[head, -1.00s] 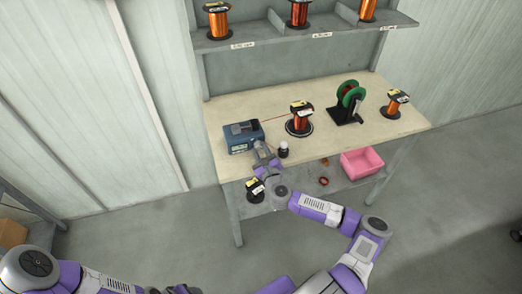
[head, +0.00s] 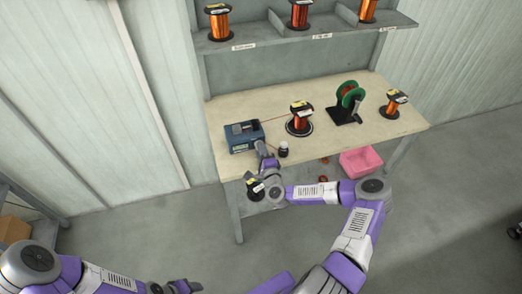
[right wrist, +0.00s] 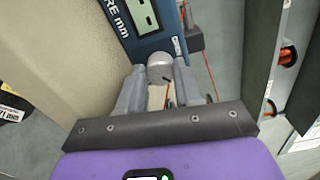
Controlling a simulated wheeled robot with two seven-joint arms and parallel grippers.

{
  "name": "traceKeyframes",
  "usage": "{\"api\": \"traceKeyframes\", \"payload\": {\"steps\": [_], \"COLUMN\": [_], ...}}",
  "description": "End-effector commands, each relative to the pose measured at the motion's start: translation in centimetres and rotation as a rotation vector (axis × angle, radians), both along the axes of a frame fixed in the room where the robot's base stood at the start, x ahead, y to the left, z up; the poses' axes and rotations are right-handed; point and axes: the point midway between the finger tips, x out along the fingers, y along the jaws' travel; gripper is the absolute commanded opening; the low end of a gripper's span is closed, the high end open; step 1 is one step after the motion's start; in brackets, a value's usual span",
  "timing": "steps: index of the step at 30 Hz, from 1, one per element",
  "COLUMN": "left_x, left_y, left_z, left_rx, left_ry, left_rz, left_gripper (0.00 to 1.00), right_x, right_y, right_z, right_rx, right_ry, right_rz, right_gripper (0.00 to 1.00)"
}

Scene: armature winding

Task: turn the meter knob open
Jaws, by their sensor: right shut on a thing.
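The meter is a blue box (head: 243,147) at the left end of the workbench. In the right wrist view its blue front (right wrist: 155,45) fills the top middle, with a pale display. A round grey knob (right wrist: 159,70) sticks out from that front. My right gripper (head: 265,158) is at the front of the meter in the head view. In the right wrist view its two fingers (right wrist: 159,82) are closed around the knob, one on each side. The knob's turn angle cannot be made out.
A copper wire spool (head: 301,118), a green reel (head: 351,97) and another spool (head: 396,103) stand farther right. A pink bin (head: 361,161) sits below.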

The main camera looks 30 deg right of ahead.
Motion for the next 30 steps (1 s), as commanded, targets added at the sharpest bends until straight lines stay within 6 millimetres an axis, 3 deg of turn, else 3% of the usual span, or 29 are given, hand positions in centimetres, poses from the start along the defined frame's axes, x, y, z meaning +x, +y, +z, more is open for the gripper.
{"api": "traceKeyframes", "payload": {"steps": [15, 30], "left_x": [0.0, 0.0], "left_y": [0.0, 0.0], "left_z": [0.3, -1.1], "left_rx": [0.0, 0.0], "left_ry": [0.0, 0.0], "left_rz": [0.0, 0.0], "left_gripper": [0.59, 0.59], "right_x": [0.1, 0.1], "right_y": [0.0, 0.0], "right_z": [0.0, -0.1], "right_rx": [-0.483, -0.945], "right_ry": [0.113, 0.222], "right_rz": [-0.001, -0.003], "right_gripper": [0.04, 0.04]}}
